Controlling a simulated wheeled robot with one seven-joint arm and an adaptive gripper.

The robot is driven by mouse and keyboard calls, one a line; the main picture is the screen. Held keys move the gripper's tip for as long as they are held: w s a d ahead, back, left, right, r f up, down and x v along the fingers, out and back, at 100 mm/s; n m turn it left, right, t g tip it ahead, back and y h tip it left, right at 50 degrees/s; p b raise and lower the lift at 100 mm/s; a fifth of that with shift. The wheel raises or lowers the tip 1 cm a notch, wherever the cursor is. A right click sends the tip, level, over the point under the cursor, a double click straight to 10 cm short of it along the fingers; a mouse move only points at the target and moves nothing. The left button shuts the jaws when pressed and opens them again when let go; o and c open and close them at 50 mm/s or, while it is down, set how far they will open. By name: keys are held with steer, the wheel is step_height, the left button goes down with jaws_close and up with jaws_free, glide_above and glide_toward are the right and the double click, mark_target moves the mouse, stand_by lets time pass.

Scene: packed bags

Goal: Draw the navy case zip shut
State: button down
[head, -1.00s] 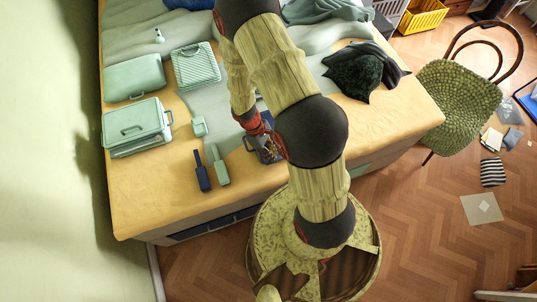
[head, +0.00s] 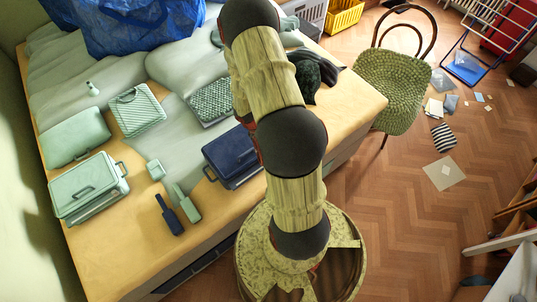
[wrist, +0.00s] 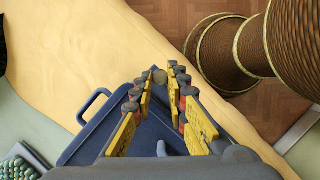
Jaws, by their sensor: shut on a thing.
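The navy case (head: 228,153) lies on the bed's near edge, partly behind my arm in the head view. Its lid looks down, with a handle on its left side. In the wrist view the case (wrist: 80,148) fills the lower middle, with the handle (wrist: 92,105) at left. My gripper (wrist: 158,82) is over the case, its yellow fingers shut on a small grey piece that seems to be the zip pull. The head view hides the gripper behind my arm. How far the zip runs closed cannot be told.
Mint cases (head: 88,188) and (head: 75,138) lie at left. Navy (head: 169,214) and green (head: 187,203) tags lie near the front edge. A blue bag (head: 125,25) stands at the back.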

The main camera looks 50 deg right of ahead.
steer(key=shift+d, duration=0.1)
steer(key=c, duration=2)
jaws_free()
steer(key=shift+r, duration=0.1)
steer(key=v, duration=1.1)
steer(key=shift+r, duration=0.4)
steer(key=shift+w, duration=0.1)
